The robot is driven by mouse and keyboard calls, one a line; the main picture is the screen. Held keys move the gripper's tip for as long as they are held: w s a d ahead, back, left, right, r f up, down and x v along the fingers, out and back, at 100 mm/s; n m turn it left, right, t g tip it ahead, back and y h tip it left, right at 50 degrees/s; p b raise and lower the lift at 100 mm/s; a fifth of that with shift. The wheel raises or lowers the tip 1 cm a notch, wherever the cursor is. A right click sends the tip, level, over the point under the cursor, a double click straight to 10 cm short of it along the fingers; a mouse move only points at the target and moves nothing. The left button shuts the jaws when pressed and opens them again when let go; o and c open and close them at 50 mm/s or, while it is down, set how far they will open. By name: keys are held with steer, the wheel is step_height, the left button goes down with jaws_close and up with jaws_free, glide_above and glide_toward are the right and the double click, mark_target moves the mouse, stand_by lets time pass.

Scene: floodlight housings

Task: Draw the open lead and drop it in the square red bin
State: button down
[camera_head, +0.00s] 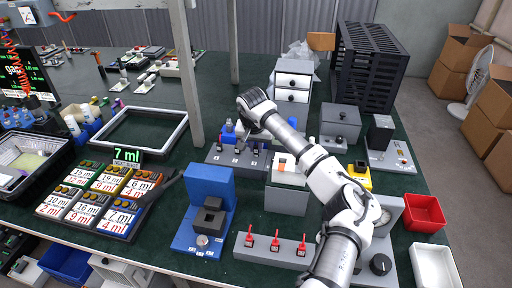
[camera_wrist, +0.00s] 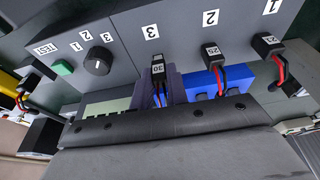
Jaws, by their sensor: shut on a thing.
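My gripper (camera_wrist: 160,88) is shut on the black plug of lead 30 (camera_wrist: 158,68), with a purple finger on each side. This plug sits at position 3 of the grey numbered box (camera_wrist: 185,40); I cannot tell whether it is fully seated. Lead 25 (camera_wrist: 213,52) is at position 2 and lead 21 (camera_wrist: 266,45) at position 1, each with red and black wires. The box's knob (camera_wrist: 97,61) and green TEST button (camera_wrist: 63,67) are to the left. In the head view my arm reaches over the grey box (camera_head: 222,158). The square red bin (camera_head: 424,212) stands at the table's right.
A white tray (camera_head: 436,268) is in front of the red bin. A blue device (camera_head: 208,190) and a grey strip with red switches (camera_head: 270,249) stand nearer. A post (camera_head: 187,80) rises at the left.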

mark_target(256, 147)
steer(key=shift+r+p, duration=0.8)
steer(key=shift+r, duration=0.95)
